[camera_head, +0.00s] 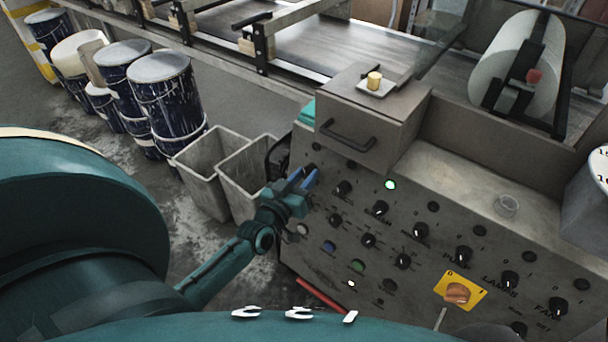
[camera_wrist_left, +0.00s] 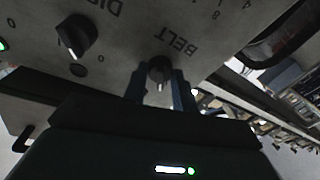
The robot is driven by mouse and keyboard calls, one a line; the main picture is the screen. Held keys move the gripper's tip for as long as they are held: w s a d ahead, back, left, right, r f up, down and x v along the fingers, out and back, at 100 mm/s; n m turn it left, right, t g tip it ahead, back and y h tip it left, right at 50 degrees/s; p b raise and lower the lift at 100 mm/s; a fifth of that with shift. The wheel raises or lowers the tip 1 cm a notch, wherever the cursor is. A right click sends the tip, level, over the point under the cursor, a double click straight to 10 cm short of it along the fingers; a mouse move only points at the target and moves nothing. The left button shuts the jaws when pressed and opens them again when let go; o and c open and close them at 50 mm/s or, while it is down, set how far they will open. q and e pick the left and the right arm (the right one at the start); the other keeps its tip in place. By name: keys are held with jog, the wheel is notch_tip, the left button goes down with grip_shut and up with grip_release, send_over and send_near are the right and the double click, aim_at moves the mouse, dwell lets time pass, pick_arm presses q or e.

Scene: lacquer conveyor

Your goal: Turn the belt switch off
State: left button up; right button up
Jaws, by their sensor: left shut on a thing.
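The belt switch is a black rotary knob (camera_wrist_left: 160,70) beside the upside-down word BELT in the left wrist view. Its white mark points toward the bottom of that picture. My left gripper (camera_wrist_left: 163,88) is shut on this knob, with one blue finger on each side. In the head view my left gripper (camera_head: 306,180) is at the upper left end of the grey control panel (camera_head: 320,267). There its fingers largely hide the belt knob. My right gripper is not in view.
Other black knobs, such as one (camera_head: 343,188) close to the left gripper, fill the panel. A green lamp (camera_head: 390,185) is lit. An orange switch (camera_head: 457,293) sits on a yellow plate. Grey bins (camera_head: 205,163) stand left of the panel, and paint drums (camera_head: 165,95) behind them.

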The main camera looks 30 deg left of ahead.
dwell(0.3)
pick_arm(q)
jog(key=o, duration=0.6)
jog(key=shift+c, duration=0.2)
jog(key=o, duration=0.4)
jog(key=shift+s, duration=0.15)
jog(key=s, duration=1.3)
jog(key=shift+d, duration=0.25)
jog(key=shift+r, duration=0.1)
jog(key=shift+w, duration=0.1)
